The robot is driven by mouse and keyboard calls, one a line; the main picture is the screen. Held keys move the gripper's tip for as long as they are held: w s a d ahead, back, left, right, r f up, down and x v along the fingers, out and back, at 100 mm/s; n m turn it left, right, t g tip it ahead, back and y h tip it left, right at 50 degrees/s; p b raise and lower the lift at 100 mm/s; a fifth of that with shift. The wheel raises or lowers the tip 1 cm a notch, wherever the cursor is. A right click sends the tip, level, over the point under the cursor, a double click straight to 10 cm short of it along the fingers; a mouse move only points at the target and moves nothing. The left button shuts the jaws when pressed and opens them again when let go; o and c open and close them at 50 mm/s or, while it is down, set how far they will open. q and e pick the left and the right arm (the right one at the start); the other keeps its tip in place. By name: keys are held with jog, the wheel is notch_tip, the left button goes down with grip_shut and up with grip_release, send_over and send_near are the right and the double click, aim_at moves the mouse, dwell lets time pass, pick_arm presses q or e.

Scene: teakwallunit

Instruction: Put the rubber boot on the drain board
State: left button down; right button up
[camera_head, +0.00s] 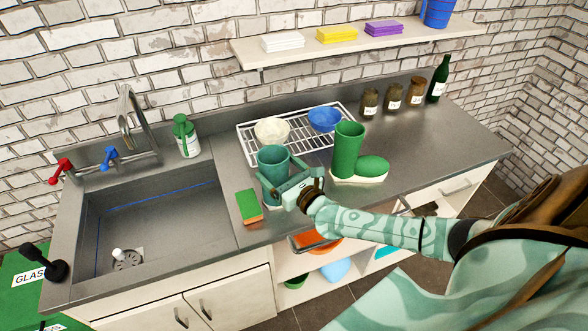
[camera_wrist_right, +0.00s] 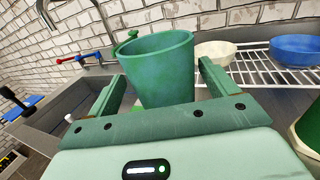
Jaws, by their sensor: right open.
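The green rubber boot (camera_head: 347,152) stands upright on the steel counter, its toe to the right and its sole pale. Its edge shows at the right of the wrist view (camera_wrist_right: 311,128). The drain board (camera_head: 298,130) is a white wire rack behind it, bearing a cream bowl (camera_head: 271,130) and a blue bowl (camera_head: 324,119). My right gripper (camera_head: 280,178) is open, left of the boot, its fingers either side of a teal cup-like vessel (camera_wrist_right: 160,75) on the counter. Contact with the vessel cannot be told. My left gripper is not in view.
A green sponge (camera_head: 249,206) lies left of the vessel, beside the sink (camera_head: 155,220). A soap bottle (camera_head: 186,138) stands behind the sink. Several jars (camera_head: 394,97) and a dark bottle (camera_head: 438,82) stand at the back right. The right counter is clear.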

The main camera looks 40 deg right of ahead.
jog(key=s, duration=0.9)
jog(key=shift+d, duration=0.4)
dwell(0.7)
